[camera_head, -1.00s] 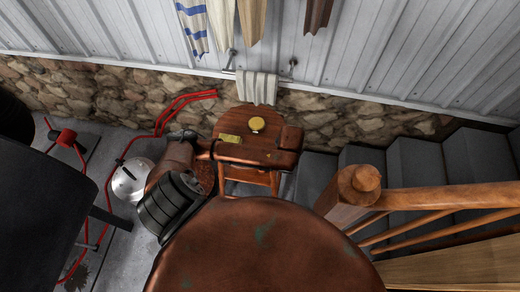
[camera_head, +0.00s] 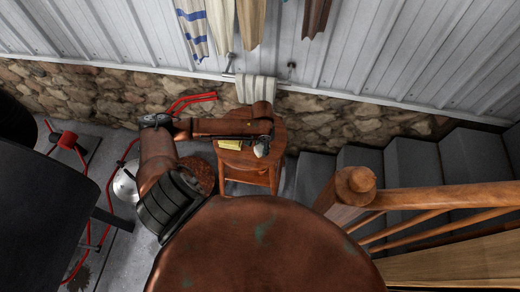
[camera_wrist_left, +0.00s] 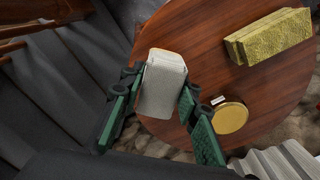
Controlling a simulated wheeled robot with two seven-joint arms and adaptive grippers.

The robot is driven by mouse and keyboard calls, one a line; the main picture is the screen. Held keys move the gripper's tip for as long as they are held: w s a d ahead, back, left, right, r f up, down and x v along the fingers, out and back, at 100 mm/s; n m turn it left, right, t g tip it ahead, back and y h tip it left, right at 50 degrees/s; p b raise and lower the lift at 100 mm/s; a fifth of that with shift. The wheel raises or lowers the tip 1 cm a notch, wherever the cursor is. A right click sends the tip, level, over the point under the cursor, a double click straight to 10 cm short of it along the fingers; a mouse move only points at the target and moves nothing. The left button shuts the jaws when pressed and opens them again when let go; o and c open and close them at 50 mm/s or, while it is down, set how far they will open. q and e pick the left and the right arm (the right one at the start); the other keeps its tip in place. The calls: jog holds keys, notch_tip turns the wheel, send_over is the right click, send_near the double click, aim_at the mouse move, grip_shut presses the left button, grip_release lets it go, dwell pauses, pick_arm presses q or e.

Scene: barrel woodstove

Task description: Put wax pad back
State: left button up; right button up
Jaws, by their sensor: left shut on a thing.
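A small pale grey-white pad (camera_wrist_left: 163,80), seemingly the wax pad, is between the green-lined fingers of my left gripper (camera_wrist_left: 158,92) in the left wrist view. The gripper is shut on it. In the head view my left gripper (camera_head: 264,143) is over the right part of the round wooden stool (camera_head: 246,161), and a bit of the pale pad (camera_head: 260,150) shows below it. I cannot tell whether the pad touches the stool top. My right gripper is not in view.
A yellow block (camera_head: 229,144) lies on the stool; the wrist view shows it as stacked pieces (camera_wrist_left: 270,36), with a round gold tin (camera_wrist_left: 230,117) nearby. A towel (camera_head: 257,89) hangs behind. Stairs and a wooden railing (camera_head: 430,198) are at right.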

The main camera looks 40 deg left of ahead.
aim_at(260, 146)
pick_arm(q)
jog(key=f, duration=0.1)
jog(key=w+a+f, duration=0.2)
jog(key=shift+a+f, duration=0.25)
jog(key=shift+f, duration=0.15)
notch_tip(260, 146, down, 3)
jog(key=shift+f, duration=0.1)
jog(key=o, duration=1)
jog(key=shift+c, duration=0.2)
jog(key=shift+o, duration=0.3)
notch_tip(260, 146, up, 12)
